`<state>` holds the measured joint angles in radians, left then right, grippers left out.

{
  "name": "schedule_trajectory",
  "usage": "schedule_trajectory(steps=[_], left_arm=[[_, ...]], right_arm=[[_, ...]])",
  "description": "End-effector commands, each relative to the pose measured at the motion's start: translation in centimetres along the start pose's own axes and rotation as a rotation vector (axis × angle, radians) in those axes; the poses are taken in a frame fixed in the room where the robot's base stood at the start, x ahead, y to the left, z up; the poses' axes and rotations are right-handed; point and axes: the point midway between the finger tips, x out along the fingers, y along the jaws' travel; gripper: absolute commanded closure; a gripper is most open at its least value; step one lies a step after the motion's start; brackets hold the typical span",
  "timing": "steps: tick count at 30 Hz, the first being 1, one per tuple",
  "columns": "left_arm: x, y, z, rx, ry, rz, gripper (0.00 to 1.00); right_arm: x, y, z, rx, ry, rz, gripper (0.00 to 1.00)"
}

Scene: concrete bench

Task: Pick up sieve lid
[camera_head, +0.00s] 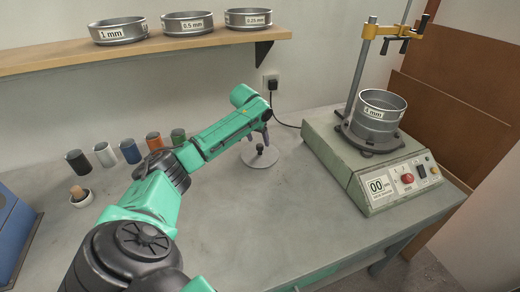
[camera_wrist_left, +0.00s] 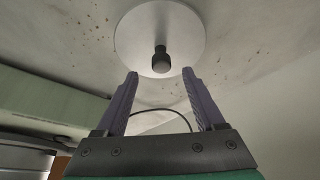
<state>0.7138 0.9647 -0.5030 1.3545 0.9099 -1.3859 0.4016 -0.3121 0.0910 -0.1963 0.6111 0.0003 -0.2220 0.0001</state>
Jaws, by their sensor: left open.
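The sieve lid (camera_head: 260,156) is a flat light-grey disc with a dark knob in its middle. It lies on the bench near the back wall, left of the sieve shaker. It also shows in the left wrist view (camera_wrist_left: 188,50), with the knob (camera_wrist_left: 161,60) just beyond the fingertips. My left gripper (camera_head: 256,137) is open, its purple fingers pointing at the lid. In the left wrist view the fingers (camera_wrist_left: 161,76) stand apart, one to each side of the knob's line, with nothing between them. My right gripper is out of view.
The green shaker (camera_head: 350,165) stands at right with a sieve (camera_head: 376,117) labelled 1 mm on it. Several coloured cups (camera_head: 105,154) and a small bowl (camera_head: 81,196) are at left. Three sieves sit on the wooden shelf (camera_head: 60,60). The front middle of the bench (camera_head: 260,230) is clear.

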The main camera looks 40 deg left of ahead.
Motion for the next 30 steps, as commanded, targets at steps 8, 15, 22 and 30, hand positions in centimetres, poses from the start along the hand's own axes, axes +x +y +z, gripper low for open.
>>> schedule_trajectory(steps=[8, 15, 22, 30], left_arm=[[4.6, -0.1, -0.1, -0.001, 0.0, 0.001, 0.29], [5.6, -0.2, -0.1, 0.001, 0.002, -0.001, 0.29], [5.6, -0.2, -0.1, 0.0, 0.002, -0.001, 0.94], [5.5, -0.2, -0.1, 0.0, 0.003, -0.001, 1.0]], right_arm=[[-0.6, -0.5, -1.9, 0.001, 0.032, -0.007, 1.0], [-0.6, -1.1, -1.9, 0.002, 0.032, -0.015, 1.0], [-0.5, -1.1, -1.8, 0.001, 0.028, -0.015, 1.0], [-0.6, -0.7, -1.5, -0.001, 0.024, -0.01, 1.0]])
